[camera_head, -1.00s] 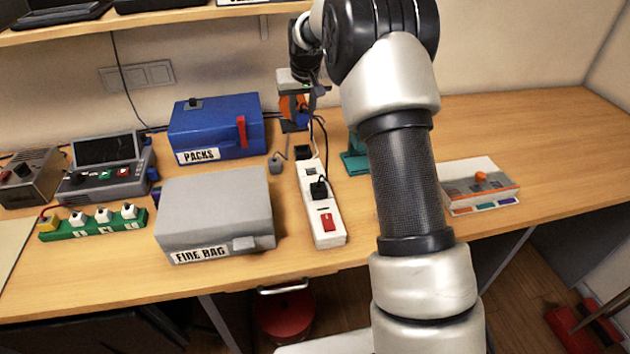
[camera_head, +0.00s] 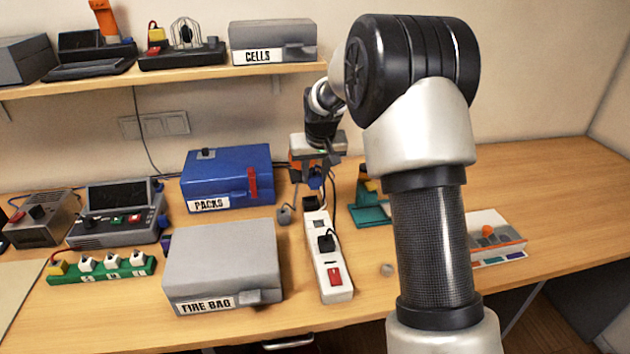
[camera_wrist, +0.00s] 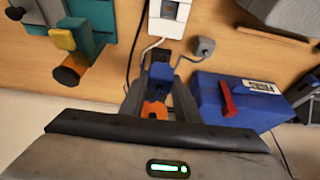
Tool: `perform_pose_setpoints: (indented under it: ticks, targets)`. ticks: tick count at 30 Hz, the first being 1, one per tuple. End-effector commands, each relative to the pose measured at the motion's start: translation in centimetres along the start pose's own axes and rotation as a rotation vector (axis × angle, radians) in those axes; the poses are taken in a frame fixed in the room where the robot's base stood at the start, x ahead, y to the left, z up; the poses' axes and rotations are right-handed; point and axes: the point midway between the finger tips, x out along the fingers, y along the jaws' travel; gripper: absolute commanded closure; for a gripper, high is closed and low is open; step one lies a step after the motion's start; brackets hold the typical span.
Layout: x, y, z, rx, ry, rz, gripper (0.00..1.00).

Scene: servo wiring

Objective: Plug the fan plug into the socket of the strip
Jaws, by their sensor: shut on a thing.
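The white strip (camera_head: 328,268) lies on the table with a red switch at its near end and a black plug (camera_head: 325,241) in its middle. Its far end shows in the wrist view (camera_wrist: 168,28). My gripper (camera_head: 316,178) is above and behind that far end, apart from the strip. Its fingers (camera_wrist: 158,85) are shut on a small blue block (camera_wrist: 160,72); I cannot tell for sure that this is the fan plug. An orange part (camera_wrist: 155,109), apparently of the fan, shows between the fingers and behind my gripper in the head view (camera_head: 298,163).
A grey piece with a cable (camera_head: 284,215) lies left of the strip. The blue box (camera_head: 228,178) and grey box (camera_head: 222,265) stand to the left. A teal object (camera_head: 371,212) stands close on the right. A dark cable (camera_wrist: 134,62) runs beside my fingers.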

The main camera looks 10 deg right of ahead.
Motion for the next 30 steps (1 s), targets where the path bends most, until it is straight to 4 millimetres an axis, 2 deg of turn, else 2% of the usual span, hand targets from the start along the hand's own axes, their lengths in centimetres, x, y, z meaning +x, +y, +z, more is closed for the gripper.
perform_pose_setpoints:
  ticks: [1,3,9,24,30]
  targets:
    - [-1.2,0.0,1.3,0.0,-0.002,0.0,0.93]
    - [-1.9,0.0,2.9,0.001,0.0,0.0,0.93]
    - [-2.9,0.0,6.1,0.0,0.0,-0.001,0.93]
    - [-2.8,-0.1,6.5,-0.001,0.001,-0.001,0.93]
    - [-1.7,-0.1,7.0,-0.001,0.0,-0.001,0.93]
